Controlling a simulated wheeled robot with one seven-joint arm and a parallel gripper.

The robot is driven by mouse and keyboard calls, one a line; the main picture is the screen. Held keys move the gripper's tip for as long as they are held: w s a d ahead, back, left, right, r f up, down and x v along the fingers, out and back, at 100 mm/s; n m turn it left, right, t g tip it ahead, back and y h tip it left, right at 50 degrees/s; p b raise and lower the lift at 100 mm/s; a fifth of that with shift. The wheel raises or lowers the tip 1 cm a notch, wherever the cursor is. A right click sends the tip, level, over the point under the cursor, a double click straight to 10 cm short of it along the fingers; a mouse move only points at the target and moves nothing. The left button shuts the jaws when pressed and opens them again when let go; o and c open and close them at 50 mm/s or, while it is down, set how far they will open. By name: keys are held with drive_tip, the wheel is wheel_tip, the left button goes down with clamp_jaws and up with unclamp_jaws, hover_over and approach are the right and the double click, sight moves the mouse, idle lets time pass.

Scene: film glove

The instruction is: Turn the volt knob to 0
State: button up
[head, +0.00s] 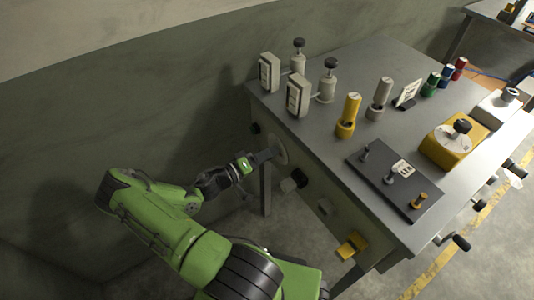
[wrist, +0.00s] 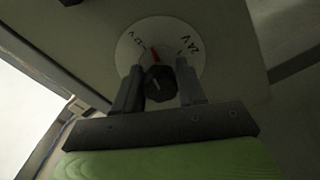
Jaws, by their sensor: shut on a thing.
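In the head view my gripper (head: 264,157) reaches the dial (head: 281,148) on the bench's left front side. The knob is hidden there by the fingers. No 0 label is readable.
The grey bench (head: 370,60) carries yellow and grey cylinders, white boxes, a dark switch plate (head: 395,180) and a yellow box with a black knob (head: 452,145). A black knob (head: 294,181) and a yellow part (head: 352,245) stick out of the bench front near my arm.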

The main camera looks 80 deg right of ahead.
drive_tip(key=n+p, duration=0.1)
drive_tip(key=n, duration=0.4)
drive_tip(key=shift+n+p, duration=0.3)
drive_tip(key=shift+p, duration=0.05)
drive_tip(key=n+p, duration=0.1)
drive_tip(key=n, duration=0.4)
drive_tip(key=shift+p, duration=0.4)
drive_tip(key=n+p, duration=0.1)
drive_tip(key=n, duration=0.5)
drive_tip(key=shift+r+p, duration=0.1)
drive_tip(key=shift+p, duration=0.3)
drive_tip(key=shift+n+p, duration=0.6)
drive_tip(key=shift+n, duration=1.5)
drive_tip(key=o, duration=1.1)
drive_tip(key=shift+c, duration=0.2)
drive_tip(key=shift+w, duration=0.1)
drive_tip(key=v, duration=1.5)
drive_tip(key=shift+w+a+p, duration=0.25)
drive_tip(key=shift+w+p, duration=0.05)
